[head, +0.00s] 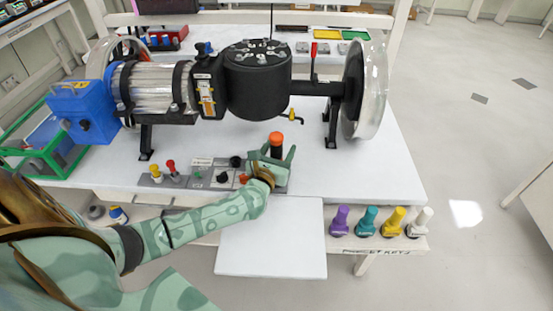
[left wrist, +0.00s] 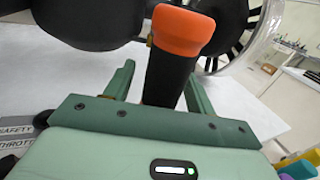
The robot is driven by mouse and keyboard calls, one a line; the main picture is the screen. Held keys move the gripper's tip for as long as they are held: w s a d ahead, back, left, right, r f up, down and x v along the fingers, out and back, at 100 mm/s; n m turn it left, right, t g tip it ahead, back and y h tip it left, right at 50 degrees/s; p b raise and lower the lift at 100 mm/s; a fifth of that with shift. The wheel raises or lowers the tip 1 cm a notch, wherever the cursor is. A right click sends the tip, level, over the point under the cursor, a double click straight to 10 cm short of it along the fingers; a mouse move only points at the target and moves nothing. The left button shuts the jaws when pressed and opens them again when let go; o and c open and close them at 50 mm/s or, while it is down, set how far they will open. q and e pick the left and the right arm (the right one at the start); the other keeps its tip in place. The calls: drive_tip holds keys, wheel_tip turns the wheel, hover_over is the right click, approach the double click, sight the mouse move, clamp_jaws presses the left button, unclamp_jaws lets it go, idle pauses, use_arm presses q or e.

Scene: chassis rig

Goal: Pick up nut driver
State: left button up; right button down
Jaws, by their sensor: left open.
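A thick black handle with an orange top (head: 276,139), which looks like the nut driver, stands upright at the right end of the control panel. It also shows large in the left wrist view (left wrist: 177,32). My left gripper (head: 279,154) is open around it, with one green finger on each side in the left wrist view (left wrist: 158,78). I see no clear grip on the handle. Its lower end is hidden by the gripper. My right gripper is not in view.
The control panel (head: 205,178) has several knobs and levers. A large engine rig (head: 258,70) with a clear-rimmed wheel (head: 365,88) stands just behind. Several coloured keys (head: 366,221) stand at the front right. The white table (head: 380,175) is bare at right.

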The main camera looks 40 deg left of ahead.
use_arm(q)
clamp_jaws()
drive_tip(key=shift+r, duration=0.15)
